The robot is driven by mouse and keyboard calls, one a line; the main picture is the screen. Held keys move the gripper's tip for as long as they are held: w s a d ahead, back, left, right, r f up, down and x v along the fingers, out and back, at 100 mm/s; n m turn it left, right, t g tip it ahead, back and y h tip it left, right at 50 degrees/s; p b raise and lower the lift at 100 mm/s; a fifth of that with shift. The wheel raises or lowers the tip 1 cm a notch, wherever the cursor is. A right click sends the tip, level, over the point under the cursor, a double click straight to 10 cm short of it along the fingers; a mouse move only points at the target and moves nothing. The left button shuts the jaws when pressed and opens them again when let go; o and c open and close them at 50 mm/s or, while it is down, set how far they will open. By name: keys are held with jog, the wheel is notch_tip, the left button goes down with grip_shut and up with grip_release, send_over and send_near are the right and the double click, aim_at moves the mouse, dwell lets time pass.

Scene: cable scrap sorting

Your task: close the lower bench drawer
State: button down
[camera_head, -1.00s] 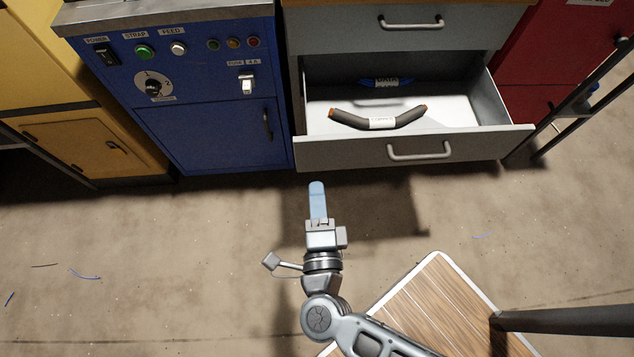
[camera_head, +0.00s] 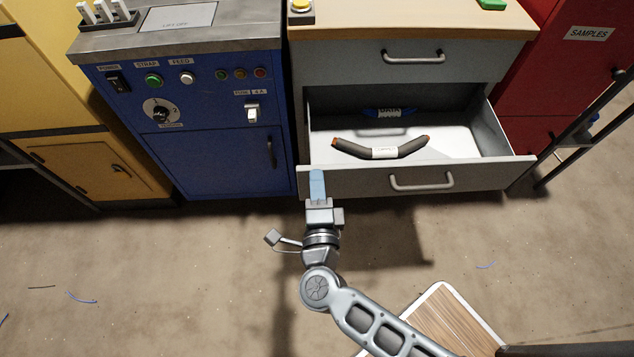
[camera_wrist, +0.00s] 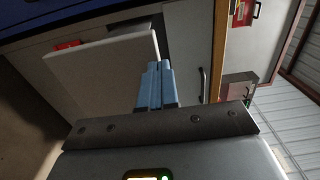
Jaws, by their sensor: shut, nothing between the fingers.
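The lower bench drawer (camera_head: 465,178) is pulled out in the head view, with a grey bar handle (camera_head: 421,182) on its front. Inside lie a dark bent cable piece (camera_head: 350,148) with orange ends and a white label, and a blue piece (camera_head: 372,112) with a label at the back. My gripper (camera_head: 316,172) is shut and empty, its blue fingers overlapping the left end of the drawer front in the picture. I cannot tell whether they touch it. In the wrist view the shut fingers (camera_wrist: 155,85) point towards the grey drawer.
The upper drawer (camera_head: 350,52) is shut above. A blue machine cabinet (camera_head: 210,160) stands directly left, and a red cabinet (camera_head: 545,75) stands right. A wood-topped surface (camera_head: 440,310) is at the lower right. The floor before the drawer is mostly clear.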

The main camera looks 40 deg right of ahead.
aim_at(356, 169)
jog(key=shift+d, duration=0.1)
jog(key=b+x, duration=0.1)
jog(key=x, duration=1.8)
jog(key=shift+w+d, duration=0.2)
jog(key=shift+w, duration=0.05)
jog(key=s+p, duration=0.1)
jog(key=s, duration=0.4)
jog(key=s+a+p, duration=0.1)
jog(key=s, duration=0.4)
jog(key=s+p, duration=0.1)
jog(key=s, duration=0.4)
jog(key=shift+s+a, duration=0.15)
jog(key=shift+s, duration=0.45)
jog(key=x, duration=1.4)
jog(key=shift+f+b, duration=0.2)
jog(key=shift+b, duration=0.25)
jog(key=shift+s, duration=0.15)
